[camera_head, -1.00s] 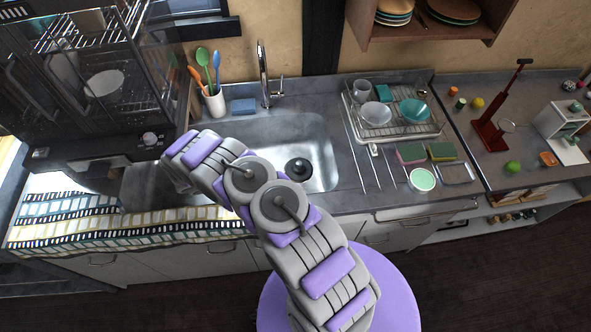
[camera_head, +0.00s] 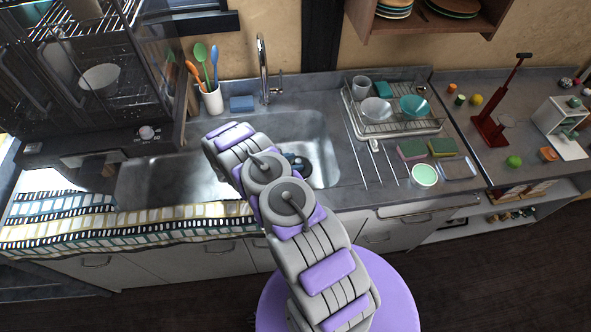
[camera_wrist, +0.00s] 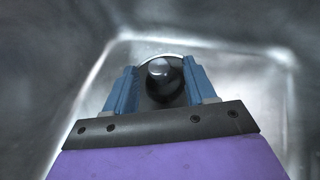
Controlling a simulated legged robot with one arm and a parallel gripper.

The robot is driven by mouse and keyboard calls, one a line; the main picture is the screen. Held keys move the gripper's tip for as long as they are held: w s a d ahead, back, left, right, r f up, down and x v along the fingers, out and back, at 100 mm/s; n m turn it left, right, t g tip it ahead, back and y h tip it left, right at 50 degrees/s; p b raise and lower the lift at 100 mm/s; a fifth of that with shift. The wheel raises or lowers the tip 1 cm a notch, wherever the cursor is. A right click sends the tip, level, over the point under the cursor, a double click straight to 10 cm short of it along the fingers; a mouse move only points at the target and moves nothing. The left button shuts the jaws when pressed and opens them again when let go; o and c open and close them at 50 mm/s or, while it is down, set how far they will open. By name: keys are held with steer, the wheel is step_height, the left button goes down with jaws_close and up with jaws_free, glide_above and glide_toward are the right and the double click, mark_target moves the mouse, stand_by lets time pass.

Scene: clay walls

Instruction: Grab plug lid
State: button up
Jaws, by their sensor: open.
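The plug lid (camera_wrist: 160,84) is a dark round piece with a shiny knob on top. In the wrist view it sits on the sink floor, between the two blue fingers of my gripper (camera_wrist: 161,88). The fingers are apart, one on each side of the knob. Whether they touch it I cannot tell. In the head view the plug lid (camera_head: 303,170) is partly hidden behind my arm, and my gripper's blue tip (camera_head: 297,160) shows beside it inside the sink (camera_head: 325,135).
The metal sink walls rise close around my gripper. A faucet (camera_head: 263,75) stands behind the sink. A dish rack (camera_head: 400,125) and sponges (camera_head: 442,148) lie to the right. A striped towel (camera_head: 130,222) hangs over the front edge at left.

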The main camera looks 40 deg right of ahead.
mark_target(297, 161)
steer(key=x, duration=0.4)
steer(key=shift+w+d+r, duration=0.1)
steer(key=shift+w+r, duration=0.05)
steer(key=shift+r, duration=0.05)
steer(key=shift+a, duration=0.25)
steer(key=shift+v, duration=0.8)
steer(key=c, duration=0.5)
steer(key=shift+s+d+f, duration=0.25)
steer(key=shift+d, duration=0.3)
jaws_close()
